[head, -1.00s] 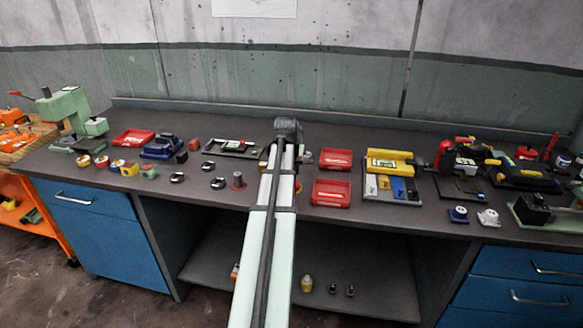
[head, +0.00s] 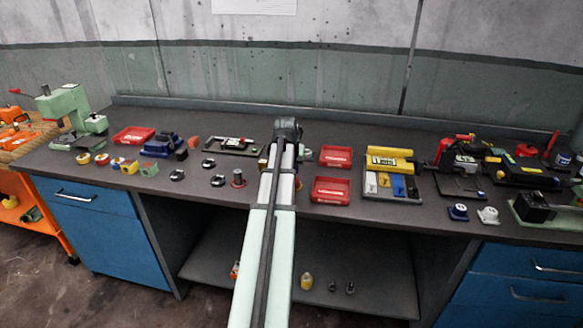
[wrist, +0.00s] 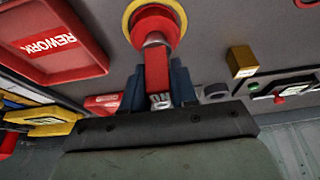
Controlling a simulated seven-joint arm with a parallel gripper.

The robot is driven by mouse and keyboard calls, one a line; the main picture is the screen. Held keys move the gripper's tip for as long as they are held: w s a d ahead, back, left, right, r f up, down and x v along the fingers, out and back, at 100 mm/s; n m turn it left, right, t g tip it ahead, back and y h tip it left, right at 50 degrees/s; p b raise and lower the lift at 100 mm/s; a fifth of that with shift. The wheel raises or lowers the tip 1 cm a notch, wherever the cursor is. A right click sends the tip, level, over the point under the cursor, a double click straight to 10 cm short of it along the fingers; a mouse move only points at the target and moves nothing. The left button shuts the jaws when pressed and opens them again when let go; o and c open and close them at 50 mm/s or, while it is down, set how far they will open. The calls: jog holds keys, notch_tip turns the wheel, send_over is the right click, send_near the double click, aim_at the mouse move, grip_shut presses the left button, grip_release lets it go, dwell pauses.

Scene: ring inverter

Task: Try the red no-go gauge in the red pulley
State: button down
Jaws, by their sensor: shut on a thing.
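In the wrist view my gripper (wrist: 156,80) has its two dark blue fingers shut on the red no-go gauge (wrist: 157,72), whose red handle shows part of a white "NO" marking. The gauge's far end is at the middle of a round part with a yellow rim and red centre, which looks like the red pulley (wrist: 169,8). The wrist view cuts off the pulley's top edge. I cannot tell whether the gauge's tip is inside the bore or only over it. In the head view my arm hides the gripper, the gauge and the pulley.
Red trays, one a REWORK tray (wrist: 55,42), lie beside the gripper; they also show in the head view (head: 332,190). A yellow block (wrist: 242,62) and a grey ring (wrist: 215,91) are close by. A yellow rack (head: 392,160) stands to the right on the bench.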

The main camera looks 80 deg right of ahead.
jog(key=shift+r, duration=0.15)
dwell(0.3)
jog(key=shift+r, duration=3.4)
jog(key=shift+r, duration=0.15)
jog(key=shift+f, duration=2.75)
jog(key=shift+f, duration=0.85)
